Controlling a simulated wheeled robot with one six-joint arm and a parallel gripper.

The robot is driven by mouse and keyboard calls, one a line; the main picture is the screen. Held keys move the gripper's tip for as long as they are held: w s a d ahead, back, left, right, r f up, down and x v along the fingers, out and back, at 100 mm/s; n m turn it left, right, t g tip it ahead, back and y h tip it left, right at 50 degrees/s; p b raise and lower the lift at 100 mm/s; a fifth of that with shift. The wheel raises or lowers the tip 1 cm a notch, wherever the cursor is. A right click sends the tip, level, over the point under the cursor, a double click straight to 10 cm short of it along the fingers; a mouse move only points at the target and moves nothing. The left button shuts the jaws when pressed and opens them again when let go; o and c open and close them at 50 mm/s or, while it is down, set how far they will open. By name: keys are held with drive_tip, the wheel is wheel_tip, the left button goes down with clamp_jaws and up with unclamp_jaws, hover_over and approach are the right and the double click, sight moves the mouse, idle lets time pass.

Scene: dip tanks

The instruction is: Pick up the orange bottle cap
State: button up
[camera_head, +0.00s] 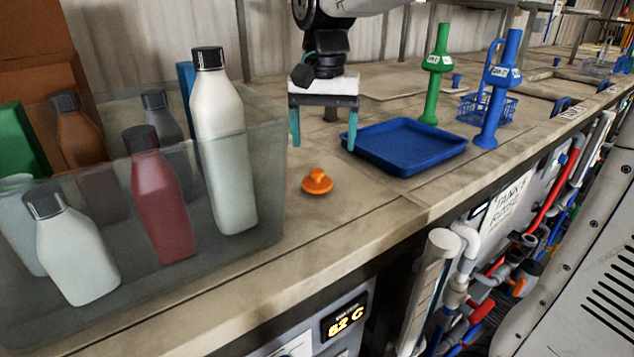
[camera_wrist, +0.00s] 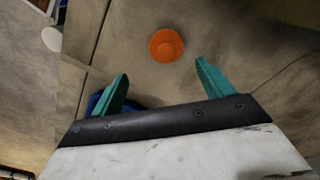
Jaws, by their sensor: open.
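The orange bottle cap (camera_head: 317,182) lies on the worktop between the clear bin and the blue tray, with a small knob on top. In the wrist view the orange cap (camera_wrist: 166,45) lies beyond the fingertips, roughly between their lines. My gripper (camera_head: 322,142) hangs above the worktop with its two teal fingers spread, behind the cap in the head view. My gripper (camera_wrist: 160,70) also shows in the wrist view, open with nothing between its fingers. The cap is fully visible and apart from the fingers.
A clear bin (camera_head: 268,150) with several capped bottles stands left of the cap. A blue tray (camera_head: 405,145) lies to the right, close to one finger. Green (camera_head: 437,75) and blue (camera_head: 495,95) handled tools stand farther right. The worktop's front edge is near the cap.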

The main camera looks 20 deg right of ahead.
sight(317, 170)
drive_tip(key=shift+w+f, duration=0.2)
drive_tip(key=shift+f, duration=0.1)
drive_tip(key=f, duration=0.4)
drive_tip(key=a+f, duration=0.1)
drive_tip(key=f, duration=0.2)
drive_tip(key=shift+w+f, duration=0.1)
drive_tip(key=c, duration=1.1)
